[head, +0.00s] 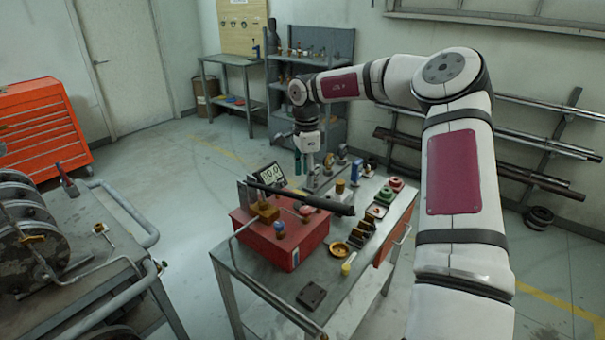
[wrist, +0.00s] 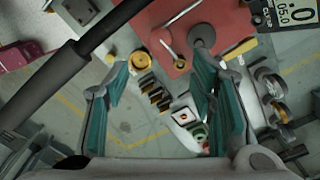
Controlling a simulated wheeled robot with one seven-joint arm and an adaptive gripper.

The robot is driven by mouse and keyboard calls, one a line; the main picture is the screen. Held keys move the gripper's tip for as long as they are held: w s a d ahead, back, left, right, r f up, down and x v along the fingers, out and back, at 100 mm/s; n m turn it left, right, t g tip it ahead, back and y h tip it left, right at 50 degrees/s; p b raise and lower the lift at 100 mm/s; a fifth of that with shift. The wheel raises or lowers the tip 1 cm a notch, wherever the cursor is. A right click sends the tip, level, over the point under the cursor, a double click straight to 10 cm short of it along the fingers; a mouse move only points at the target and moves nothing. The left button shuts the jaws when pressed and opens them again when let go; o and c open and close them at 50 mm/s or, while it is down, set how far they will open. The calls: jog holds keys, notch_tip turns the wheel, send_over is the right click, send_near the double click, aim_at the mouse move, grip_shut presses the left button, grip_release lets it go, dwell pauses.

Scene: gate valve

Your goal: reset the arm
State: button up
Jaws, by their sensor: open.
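My gripper (head: 312,168) points down above the steel work table (head: 235,262) in the head view, near the back of the red box. In the wrist view my gripper (wrist: 160,62) is open, its two teal-padded fingers apart with nothing between them. My white arm reaches in from the right and bends down at the wrist. A long black bar (head: 300,197) lies across above the red box (head: 272,246). A dark bar also crosses the upper left of the wrist view (wrist: 60,65), beside the left finger.
A digital display (head: 269,175) stands behind the red box. Small fittings and a brass ring (head: 340,252) lie on the table's right side. A cart with a large flanged part (head: 25,240) stands left. A shelf (head: 308,75) and pipe rack (head: 545,150) line the wall.

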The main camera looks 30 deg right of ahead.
jog(key=w+a+r+n+t+h, duration=0.3)
jog(key=w+r+t, duration=0.15)
jog(key=r, duration=0.35)
jog(key=w+a+r+n+t+h, duration=0.25)
jog(key=w+r+t, duration=0.2)
jog(key=r, duration=0.45)
jog(key=s+a+r+n+t+y, duration=0.25)
jog(key=a+r+n, duration=0.3)
jog(key=a, duration=0.35)
jog(key=s+a+r+n+t+y, duration=0.2)
jog(key=s+a+r+n+y, duration=0.15)
jog(key=a+r, duration=0.4)
jog(key=s+a+f+n+g+y, duration=0.1)
jog(key=s+a+f+n+g, duration=0.15)
jog(key=s, duration=0.55)
jog(key=s+a+f+n+g+y, duration=0.1)
jog(key=s+a+n, duration=0.25)
jog(key=s, duration=0.55)
jog(key=s+d+f+g+h, duration=0.1)
jog(key=s+d+f+g, duration=0.1)
jog(key=s, duration=0.8)
jog(key=s+d+f+g+h, duration=0.1)
jog(key=s+d+f, duration=0.3)
jog(key=s, duration=0.6)
jog(key=shift+d+f+g, duration=0.15)
jog(key=shift+f+g, duration=0.55)
